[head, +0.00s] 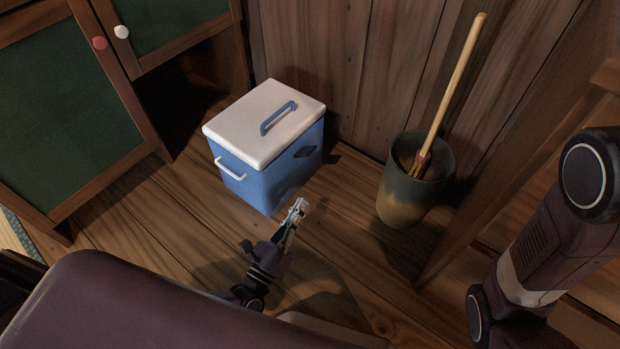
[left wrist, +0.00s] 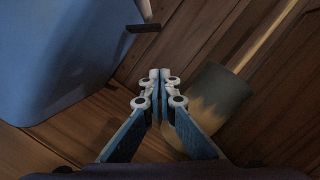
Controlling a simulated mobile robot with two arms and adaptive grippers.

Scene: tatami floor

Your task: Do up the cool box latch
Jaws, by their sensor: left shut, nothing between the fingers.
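The cool box (head: 245,180) is blue with a white lid (head: 265,122), which lies closed on top. A dark latch (head: 306,152) shows on its right-hand side, just below the lid. A dark piece that looks like this latch (left wrist: 143,28) sticks out from the box's edge in the left wrist view. I cannot tell whether it is fastened. My left gripper (head: 299,208) is shut and empty, apart from the box, in front of its lower near corner. Its closed fingertips (left wrist: 158,76) point past the box's right side in the left wrist view. My right gripper is out of view.
A dark pot (head: 400,192) with a wooden-handled tool (head: 455,85) stands right of the box. A cabinet (head: 75,110) is at the left and a plank wall (head: 345,60) behind. Bare wooden floor (head: 345,215) lies between box and pot.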

